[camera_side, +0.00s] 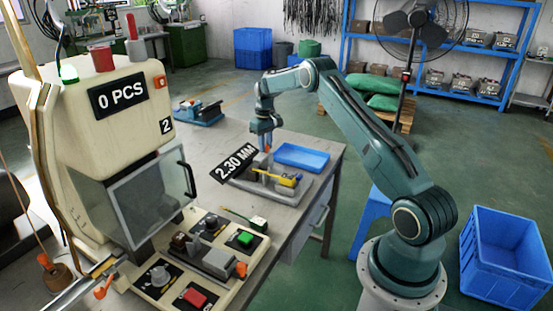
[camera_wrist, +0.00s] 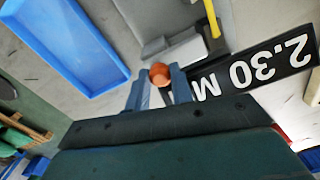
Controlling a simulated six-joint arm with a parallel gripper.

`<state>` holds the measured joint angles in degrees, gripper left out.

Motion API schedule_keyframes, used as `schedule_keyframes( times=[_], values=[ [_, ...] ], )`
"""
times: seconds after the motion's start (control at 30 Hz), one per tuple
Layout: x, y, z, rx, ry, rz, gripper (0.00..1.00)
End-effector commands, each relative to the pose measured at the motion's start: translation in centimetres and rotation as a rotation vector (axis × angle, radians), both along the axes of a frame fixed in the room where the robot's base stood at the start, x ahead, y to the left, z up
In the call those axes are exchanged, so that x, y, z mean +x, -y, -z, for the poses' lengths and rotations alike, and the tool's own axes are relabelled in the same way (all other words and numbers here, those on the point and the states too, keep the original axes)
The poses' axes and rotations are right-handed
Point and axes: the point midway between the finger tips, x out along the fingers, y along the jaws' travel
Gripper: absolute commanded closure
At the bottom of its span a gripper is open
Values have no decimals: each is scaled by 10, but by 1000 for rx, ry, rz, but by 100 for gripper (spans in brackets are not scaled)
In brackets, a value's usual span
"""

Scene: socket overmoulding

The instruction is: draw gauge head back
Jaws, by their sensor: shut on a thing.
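My gripper (camera_side: 267,143) reaches down over the table beside a small grey gauge fixture (camera_side: 262,184) with a yellow part (camera_side: 287,181) on it. In the wrist view my gripper (camera_wrist: 159,88) is shut on an orange knob (camera_wrist: 160,74), the gauge head's end, held between its two fingers. The grey fixture (camera_wrist: 175,48) and the yellow part (camera_wrist: 211,18) lie just beyond the knob. A black label reading 2.30 MM (camera_side: 234,163) floats by the fixture and also shows in the wrist view (camera_wrist: 258,66). The contact at the gauge tip is too small to tell.
A blue tray (camera_side: 303,157) lies behind the fixture on the table. The cream machine (camera_side: 100,120) with a 0 PCS display stands at the left, with a control panel (camera_side: 200,262) in front. A blue device (camera_side: 200,112) sits at the table's back left.

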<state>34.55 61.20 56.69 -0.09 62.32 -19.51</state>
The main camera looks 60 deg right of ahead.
Motion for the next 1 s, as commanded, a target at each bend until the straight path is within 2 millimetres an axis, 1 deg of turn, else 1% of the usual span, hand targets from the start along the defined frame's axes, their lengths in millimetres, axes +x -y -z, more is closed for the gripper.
schedule_keyframes(
  times=[0.03,0.33,0.37,0.43,0.47,0.8,1.0],
  values=[
    [1,4,-1,-5,6,2,100],
    [0,7,-2,-10,10,6,100],
    [0,8,-2,-10,10,6,71],
    [0,7,-2,-9,9,6,58],
    [0,7,-2,-8,8,6,55],
    [0,4,-2,-4,5,2,55],
    [0,4,-12,-4,5,1,55]
  ],
)
